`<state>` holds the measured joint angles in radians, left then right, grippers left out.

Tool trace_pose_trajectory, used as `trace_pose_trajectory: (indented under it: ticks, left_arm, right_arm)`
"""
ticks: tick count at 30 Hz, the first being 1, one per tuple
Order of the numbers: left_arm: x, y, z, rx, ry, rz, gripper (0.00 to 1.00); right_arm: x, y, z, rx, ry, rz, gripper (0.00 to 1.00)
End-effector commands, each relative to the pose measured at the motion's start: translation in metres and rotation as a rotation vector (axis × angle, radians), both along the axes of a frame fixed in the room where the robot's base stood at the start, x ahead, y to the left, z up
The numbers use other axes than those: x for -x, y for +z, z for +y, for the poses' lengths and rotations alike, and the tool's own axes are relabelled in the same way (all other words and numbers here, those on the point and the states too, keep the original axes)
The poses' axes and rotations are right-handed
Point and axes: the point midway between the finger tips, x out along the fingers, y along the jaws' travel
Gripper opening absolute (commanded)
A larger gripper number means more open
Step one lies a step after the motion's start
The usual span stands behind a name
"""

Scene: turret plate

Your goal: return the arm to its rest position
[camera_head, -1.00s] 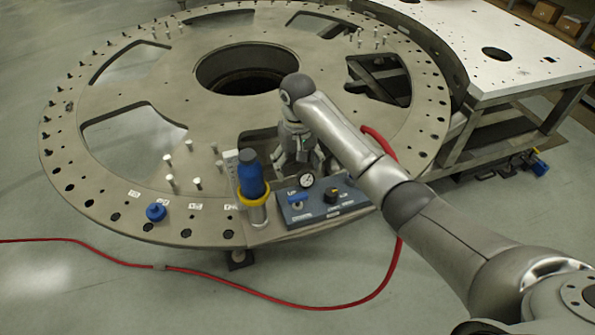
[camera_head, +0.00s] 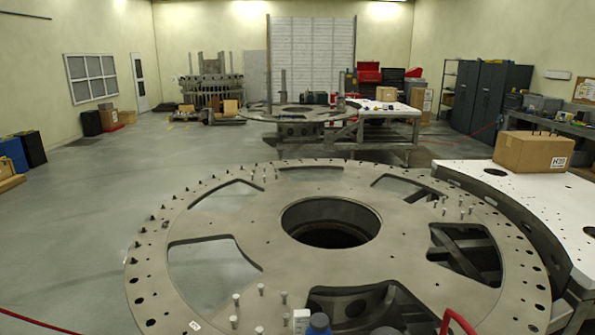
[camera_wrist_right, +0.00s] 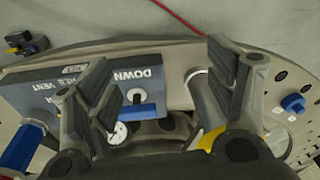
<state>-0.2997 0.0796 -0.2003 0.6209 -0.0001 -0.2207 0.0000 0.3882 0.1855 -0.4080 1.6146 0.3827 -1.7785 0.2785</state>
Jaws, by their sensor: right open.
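My right gripper (camera_wrist_right: 160,100) shows in the right wrist view with its fingers spread apart and nothing between them. Beyond the fingers is the grey-blue control panel (camera_wrist_right: 75,85) with its DOWN label, a blue switch (camera_wrist_right: 140,109) and a round gauge (camera_wrist_right: 118,133). The panel sits at the edge of the turret plate (camera_wrist_right: 185,50). In the head view neither arm nor gripper shows. The large round turret plate (camera_head: 225,222) fills the lower middle there, with its centre hole open.
A white-topped table (camera_head: 470,178) stands right of the plate, with a cardboard box (camera_head: 535,152) on it. A red hose (camera_head: 457,320) shows at the bottom edge. In the wrist view a blue cap (camera_wrist_right: 293,103) sits on the plate at right.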

Motion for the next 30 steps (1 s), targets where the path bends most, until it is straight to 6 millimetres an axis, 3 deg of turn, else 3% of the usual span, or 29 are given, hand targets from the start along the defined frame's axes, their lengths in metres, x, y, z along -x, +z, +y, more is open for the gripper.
trace_pose_trajectory:
  ticks: [1, 6, 15, 21, 30]
  left_arm:
    - [0.000, 0.000, 0.000, 0.000, 0.000, 0.000, 0.40]
    - [0.000, 0.000, 0.000, 0.000, 0.000, 0.000, 0.40]
    - [0.000, 0.000, 0.000, 0.000, 0.000, -0.001, 0.40]
    - [0.000, 0.000, 0.000, 0.000, 0.001, 0.000, 0.40]
    - [0.000, 0.000, 0.000, 0.000, 0.001, 0.000, 0.40]
  right_arm:
    - [0.019, -0.009, 0.002, -0.012, 0.010, -0.008, 0.77]
    - [0.070, -0.023, 0.001, -0.036, 0.026, -0.060, 0.77]
    - [0.157, -0.019, -0.025, -0.019, 0.012, -0.151, 0.77]
    - [0.194, -0.006, -0.044, 0.018, 0.001, -0.190, 0.77]
    - [0.234, 0.015, -0.068, 0.074, -0.013, -0.225, 0.77]
